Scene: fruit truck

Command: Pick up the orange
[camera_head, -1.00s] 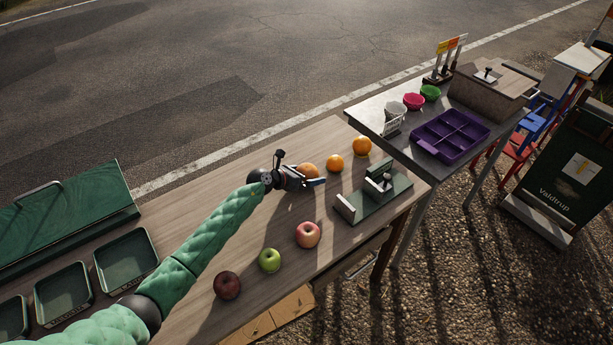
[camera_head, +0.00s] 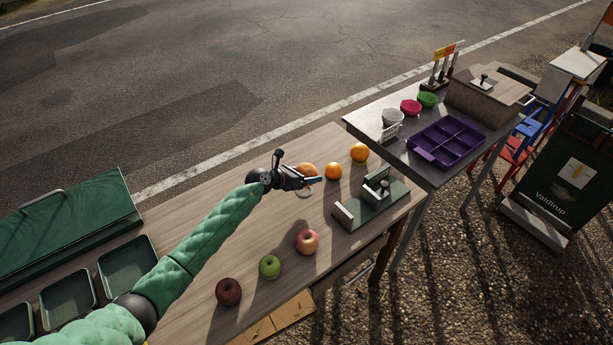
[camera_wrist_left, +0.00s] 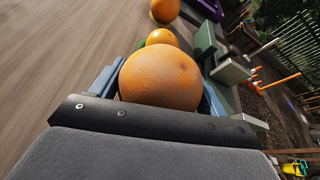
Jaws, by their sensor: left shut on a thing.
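My left gripper (camera_head: 304,181) is shut on an orange (camera_head: 307,169) at the far side of the wooden table. In the left wrist view the orange (camera_wrist_left: 161,77) sits between the two blue fingers, one on each side of it. In the head view the gripper partly hides this orange, and I cannot tell whether it still touches the table. Two more oranges stand in a row to its right, a nearer one (camera_head: 333,171) and a farther one (camera_head: 359,152). My right gripper is not in view.
A green metal stand (camera_head: 370,204) is right of the oranges. A pink apple (camera_head: 306,242), a green apple (camera_head: 269,266) and a dark red apple (camera_head: 228,291) lie near the front edge. Green trays (camera_head: 127,263) are at left. A grey table (camera_head: 415,172) holds a purple tray (camera_head: 447,141).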

